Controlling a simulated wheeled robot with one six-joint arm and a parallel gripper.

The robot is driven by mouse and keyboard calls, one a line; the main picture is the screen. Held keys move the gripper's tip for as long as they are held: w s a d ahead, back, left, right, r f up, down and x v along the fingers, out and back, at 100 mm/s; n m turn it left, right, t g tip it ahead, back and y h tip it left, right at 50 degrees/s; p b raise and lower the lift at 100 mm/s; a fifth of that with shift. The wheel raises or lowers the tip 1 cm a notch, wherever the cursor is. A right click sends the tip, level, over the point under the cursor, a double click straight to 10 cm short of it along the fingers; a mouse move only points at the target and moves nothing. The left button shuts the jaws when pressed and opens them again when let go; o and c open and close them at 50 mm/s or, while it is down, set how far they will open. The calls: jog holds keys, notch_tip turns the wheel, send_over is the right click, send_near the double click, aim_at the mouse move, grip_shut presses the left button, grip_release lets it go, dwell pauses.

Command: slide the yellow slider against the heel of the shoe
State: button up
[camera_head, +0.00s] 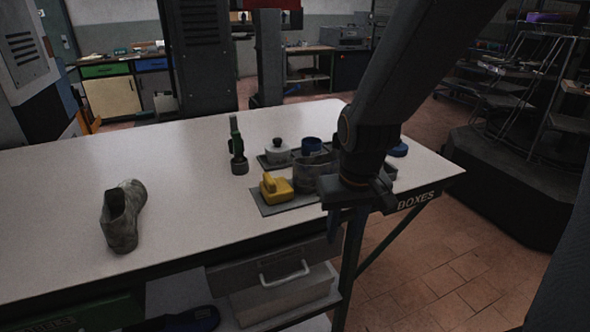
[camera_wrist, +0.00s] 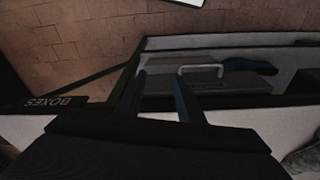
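The yellow slider (camera_head: 277,188) sits on a grey plate (camera_head: 266,207) near the table's front edge in the head view. The shoe (camera_head: 122,215), grey and worn, stands on the left part of the table, well apart from the slider. My gripper (camera_head: 346,226) hangs at the table's front edge, to the right of the slider and not touching it. In the wrist view my gripper (camera_wrist: 160,76) has its two fingers apart with nothing between them. The slider is not clearly visible in the wrist view.
My arm hides part of this group. The white tabletop (camera_head: 190,180) between shoe and slider is clear.

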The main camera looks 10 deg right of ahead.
jog(key=w+a+r+n+t+p, duration=0.1)
jog(key=w+a+r+t+p, duration=0.1)
jog(key=w+a+r, duration=0.6)
jog(key=n+y, duration=0.1)
jog(key=n, duration=0.1)
send_near(270, 178)
notch_tip(270, 178, down, 2)
jog(key=shift+t, duration=0.3)
jog(key=shift+p+x, duration=1.15)
jog(key=shift+x, duration=2.45)
jog(key=shift+w+a, duration=0.1)
jog(key=shift+w, duration=0.05)
jog(key=shift+r, duration=0.1)
grip_shut()
